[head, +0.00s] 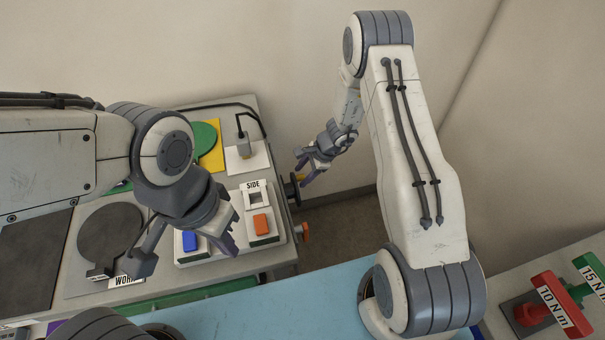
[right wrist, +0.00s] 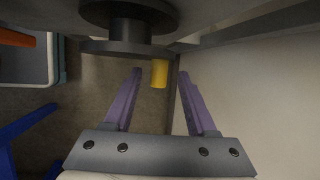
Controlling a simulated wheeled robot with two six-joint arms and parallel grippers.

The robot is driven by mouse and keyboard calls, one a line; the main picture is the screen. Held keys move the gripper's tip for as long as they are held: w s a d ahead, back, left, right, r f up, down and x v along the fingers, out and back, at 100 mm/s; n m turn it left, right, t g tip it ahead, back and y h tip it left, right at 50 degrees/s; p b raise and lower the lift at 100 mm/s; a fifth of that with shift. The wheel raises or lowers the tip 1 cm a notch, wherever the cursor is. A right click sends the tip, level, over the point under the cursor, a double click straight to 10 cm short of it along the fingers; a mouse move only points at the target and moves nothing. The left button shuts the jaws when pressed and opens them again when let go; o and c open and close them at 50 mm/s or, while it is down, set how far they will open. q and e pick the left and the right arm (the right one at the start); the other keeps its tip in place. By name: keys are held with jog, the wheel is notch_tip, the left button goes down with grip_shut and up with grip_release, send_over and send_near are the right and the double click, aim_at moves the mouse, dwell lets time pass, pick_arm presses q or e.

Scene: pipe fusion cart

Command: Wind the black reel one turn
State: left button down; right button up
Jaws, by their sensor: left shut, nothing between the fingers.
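The black reel (head: 291,190) is mounted on the right side of the cart. In the right wrist view the reel (right wrist: 128,47) is at the top, with a yellow handle (right wrist: 159,74) sticking out from its flange. My right gripper (right wrist: 160,72) is open, its purple fingertips on either side of the yellow handle with a gap visible at each side. In the head view my right gripper (head: 307,172) is beside the reel and partly hides the handle. My left gripper (head: 232,250) is shut and empty, over the cart's front part by the button panel.
The button panel (head: 262,244) has a blue and an orange button and a SIDE label. An orange knob (head: 304,232) sticks out of the cart's right side below the reel. Red and green torque tools (head: 545,312) stand at bottom right.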

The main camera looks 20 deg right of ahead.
jog(key=v, duration=1)
jog(key=shift+r, duration=0.2)
jog(key=shift+s, duration=0.1)
